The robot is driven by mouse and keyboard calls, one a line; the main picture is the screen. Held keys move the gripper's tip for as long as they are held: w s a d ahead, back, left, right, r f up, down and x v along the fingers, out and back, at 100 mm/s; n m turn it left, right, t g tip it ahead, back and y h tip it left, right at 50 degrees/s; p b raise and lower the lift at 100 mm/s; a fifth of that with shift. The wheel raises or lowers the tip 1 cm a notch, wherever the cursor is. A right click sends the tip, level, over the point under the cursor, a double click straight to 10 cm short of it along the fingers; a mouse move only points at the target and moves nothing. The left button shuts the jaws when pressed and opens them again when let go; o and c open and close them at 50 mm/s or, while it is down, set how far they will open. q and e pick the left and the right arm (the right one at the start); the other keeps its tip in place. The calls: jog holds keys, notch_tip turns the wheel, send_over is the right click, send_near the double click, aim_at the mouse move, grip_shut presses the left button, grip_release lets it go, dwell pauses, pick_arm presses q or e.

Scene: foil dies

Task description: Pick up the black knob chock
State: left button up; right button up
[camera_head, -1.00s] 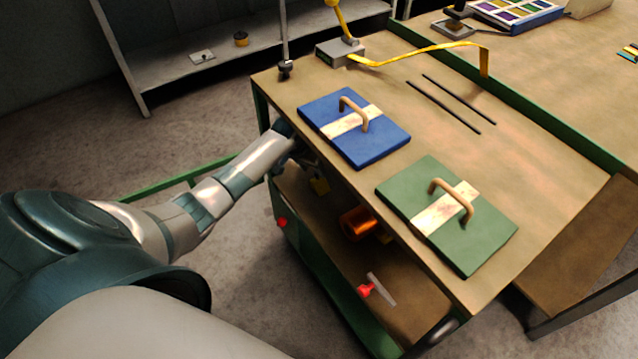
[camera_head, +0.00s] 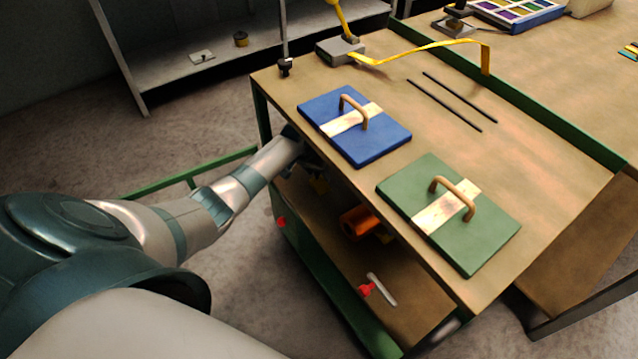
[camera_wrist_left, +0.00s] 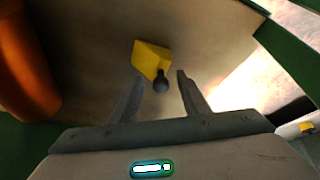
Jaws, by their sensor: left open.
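The chock is a yellow wedge block (camera_wrist_left: 150,58) with a round black knob (camera_wrist_left: 160,85) on its near side. It sits on the lower shelf, ahead of my left gripper (camera_wrist_left: 160,80) in the left wrist view. The gripper's two fingers are apart, with the knob showing between their tips; I cannot tell how much depth separates them. In the head view, my left gripper (camera_head: 304,160) reaches under the cart's top, mostly hidden. My right gripper is not in view.
An orange roll (camera_head: 359,222) lies on the lower shelf, and also shows at the left of the wrist view (camera_wrist_left: 22,65). A red-ended item (camera_head: 366,290) is farther along the shelf. The cart top (camera_head: 300,80) overhangs, bearing blue (camera_head: 372,145) and green (camera_head: 410,200) handled plates.

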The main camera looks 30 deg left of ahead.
aim_at(315, 173)
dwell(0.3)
pick_arm(q)
grip_shut()
jog(key=shift+r, duration=0.1)
jog(key=shift+a+r, duration=0.1)
jog(key=shift+r, duration=0.35)
jog(key=v, duration=0.2)
jog(key=shift+s+r, duration=0.1)
jog(key=shift+r, duration=0.2)
jog(key=s+a+p, duration=0.1)
jog(key=s, duration=1.6)
jog(key=shift+a, duration=0.15)
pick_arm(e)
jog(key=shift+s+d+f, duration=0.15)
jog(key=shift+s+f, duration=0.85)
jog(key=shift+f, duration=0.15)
